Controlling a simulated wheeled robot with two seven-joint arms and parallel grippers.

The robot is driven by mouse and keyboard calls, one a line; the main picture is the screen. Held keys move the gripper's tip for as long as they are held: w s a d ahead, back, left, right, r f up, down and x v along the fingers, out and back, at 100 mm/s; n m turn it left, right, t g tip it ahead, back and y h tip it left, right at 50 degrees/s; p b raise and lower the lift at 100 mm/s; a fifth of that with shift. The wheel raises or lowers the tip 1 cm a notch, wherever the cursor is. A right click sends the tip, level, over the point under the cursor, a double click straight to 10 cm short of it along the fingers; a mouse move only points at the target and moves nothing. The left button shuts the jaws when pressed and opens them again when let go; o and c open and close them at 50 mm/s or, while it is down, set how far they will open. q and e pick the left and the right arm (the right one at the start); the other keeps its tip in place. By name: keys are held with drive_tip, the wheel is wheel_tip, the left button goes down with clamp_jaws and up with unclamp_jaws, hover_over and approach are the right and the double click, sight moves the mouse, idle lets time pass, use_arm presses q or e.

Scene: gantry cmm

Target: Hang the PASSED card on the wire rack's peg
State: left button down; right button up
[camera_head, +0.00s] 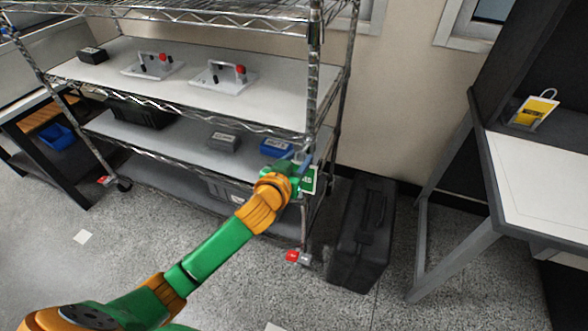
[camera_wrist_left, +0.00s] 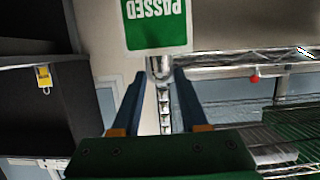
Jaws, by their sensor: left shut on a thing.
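The green and white PASSED card (camera_head: 309,181) shows beside my left gripper (camera_head: 302,160), close to the wire rack's right front post (camera_head: 314,85). In the left wrist view the PASSED card (camera_wrist_left: 157,28) appears upside down just beyond the fingertips of my left gripper (camera_wrist_left: 160,75). The gripper is shut on the card, though the exact grip is hard to see. The wire rack (camera_head: 200,105) stands at the left and centre. I cannot clearly pick out its peg; the gripper and card cover part of the post. My right gripper is not in view.
A black case (camera_head: 362,235) stands on the floor right of the rack. A desk (camera_head: 545,185) at the right holds a yellow tag (camera_head: 534,112). Fixtures with red knobs (camera_head: 225,77) and a blue box (camera_head: 276,147) sit on the shelves. Floor in front is mostly clear.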

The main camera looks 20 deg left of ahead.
sight(302, 153)
use_arm(q)
drive_tip(key=shift+b+x, duration=0.6)
drive_tip(key=shift+x, duration=0.5)
drive_tip(key=shift+w+f, duration=0.25)
drive_tip(key=shift+w, duration=0.15)
drive_tip(key=shift+f, duration=0.1)
drive_tip(key=shift+s+f, duration=0.2)
drive_tip(key=shift+f, duration=0.25)
drive_tip(key=c, duration=0.6)
unclamp_jaws()
drive_tip(key=shift+o, duration=1.2)
drive_tip(key=shift+w, duration=0.2)
drive_tip(key=o, duration=0.4)
drive_tip(key=shift+r, duration=0.2)
drive_tip(key=shift+c, duration=0.2)
